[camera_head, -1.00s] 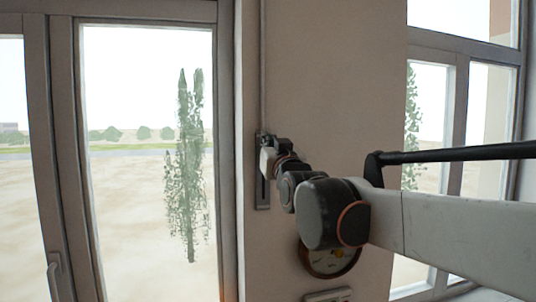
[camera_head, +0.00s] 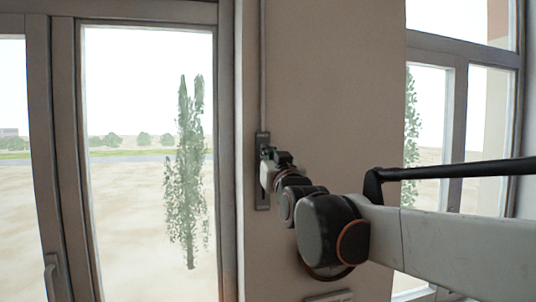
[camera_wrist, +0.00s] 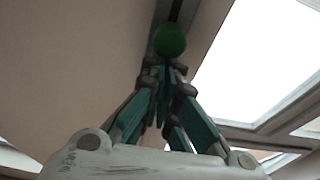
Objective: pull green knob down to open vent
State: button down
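The green knob (camera_wrist: 170,40) is a round ball at the top middle of the wrist view, in front of a dark slot on the wall. My gripper (camera_wrist: 165,72) has its green-padded fingers drawn close together, with the tips at the knob's lower side. It appears shut on the knob, though the exact contact is hard to see. In the head view, my gripper (camera_head: 268,158) is at the dark narrow wall plate (camera_head: 262,138), part of the way down it. The knob cannot be made out there, as my arm and gripper cover it.
A thin vertical rod (camera_head: 263,70) runs up the wall from the plate. A tall window (camera_head: 145,230) is to the left and another window (camera_head: 480,100) to the right. The wall above is clear.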

notch_tip(320, 180, down, 7)
jog(key=b, duration=0.4)
jog(key=shift+f, duration=0.15)
dwell(1.5)
notch_tip(320, 180, up, 2)
jog(key=shift+p, duration=0.5)
jog(key=shift+s, duration=0.1)
jog(key=s+d+p, duration=0.2)
jog(key=s, duration=0.6)
jog(key=shift+s+d, duration=0.25)
dwell(0.6)
